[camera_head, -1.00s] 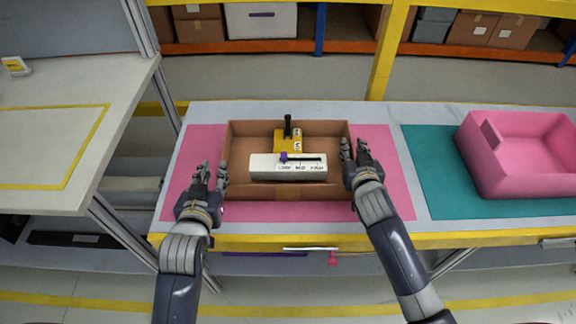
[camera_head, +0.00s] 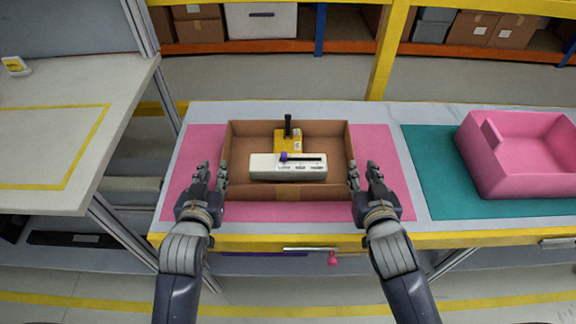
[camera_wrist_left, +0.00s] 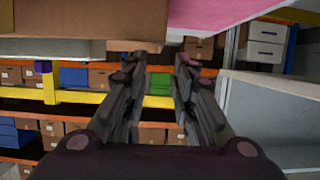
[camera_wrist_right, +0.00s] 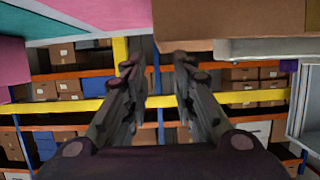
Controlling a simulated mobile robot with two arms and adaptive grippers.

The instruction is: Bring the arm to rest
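My left gripper (camera_head: 213,173) is open and empty at the left side of the cardboard box (camera_head: 288,193). Its parted fingers also show in the left wrist view (camera_wrist_left: 158,62). My right gripper (camera_head: 362,172) is open and empty at the right side of the box. Its parted fingers show in the right wrist view (camera_wrist_right: 157,65). In the box lie a white module (camera_head: 288,172) with a slider and a purple knob, and a yellow part (camera_head: 288,138) with a black handle behind it.
The box sits on a pink mat (camera_head: 385,150) on the workbench. A pink bin (camera_head: 520,155) stands on a teal mat (camera_head: 430,175) to the right. A second table (camera_head: 60,130) is at the left. Shelves with boxes stand at the back.

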